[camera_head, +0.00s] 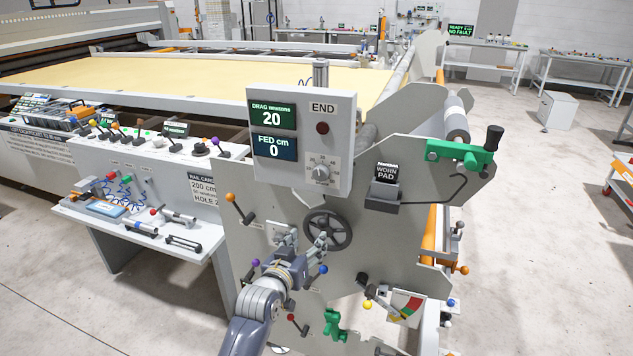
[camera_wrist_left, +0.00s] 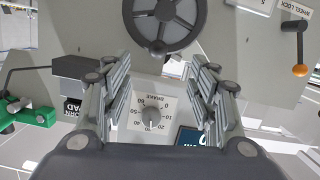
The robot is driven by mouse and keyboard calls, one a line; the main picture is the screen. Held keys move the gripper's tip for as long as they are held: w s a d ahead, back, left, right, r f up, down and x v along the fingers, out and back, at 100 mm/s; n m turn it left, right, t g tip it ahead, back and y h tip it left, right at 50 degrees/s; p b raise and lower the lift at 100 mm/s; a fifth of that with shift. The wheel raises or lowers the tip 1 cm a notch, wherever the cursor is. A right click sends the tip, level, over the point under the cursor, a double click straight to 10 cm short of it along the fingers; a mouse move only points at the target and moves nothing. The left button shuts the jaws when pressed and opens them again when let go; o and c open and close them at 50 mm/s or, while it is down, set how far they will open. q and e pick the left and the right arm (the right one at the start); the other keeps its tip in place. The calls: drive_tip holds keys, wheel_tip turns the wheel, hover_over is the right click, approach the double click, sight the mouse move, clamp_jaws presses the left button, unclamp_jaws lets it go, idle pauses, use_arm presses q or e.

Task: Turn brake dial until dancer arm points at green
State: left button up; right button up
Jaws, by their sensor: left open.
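The brake dial (camera_head: 321,172) is a pale round knob on a scale plate, low on the grey display box (camera_head: 343,135). In the left wrist view the dial (camera_wrist_left: 151,117) appears upside down between the fingers, under the label BRAKE. My left gripper (camera_head: 303,241) is open and empty, in front of the machine's side plate, below the dial and beside the black handwheel (camera_head: 327,230). A coloured gauge (camera_head: 406,305) with green, yellow and red shows low at right. A yellow-tipped lever (camera_head: 368,303) stands left of it; I cannot tell whether it is the dancer arm. My right gripper is out of view.
The drag readout (camera_head: 272,115) shows 20 and the fed readout (camera_head: 275,147) shows 0. An orange-knobbed wheel lock lever (camera_head: 232,198) stands left of the gripper. The floor at right is mostly clear.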

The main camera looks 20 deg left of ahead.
use_arm(q)
drive_tip(key=t, duration=0.2)
approach(319, 175)
drive_tip(key=w+p, duration=0.1)
drive_tip(key=w, duration=0.2)
drive_tip(key=w+p, duration=0.1)
drive_tip(key=w, duration=0.3)
drive_tip(key=shift+w+d, duration=0.2)
drive_tip(key=shift+w, duration=0.15)
drive_tip(key=shift+f, duration=0.1)
drive_tip(key=shift+c, duration=0.6)
drive_tip(key=c, duration=0.9)
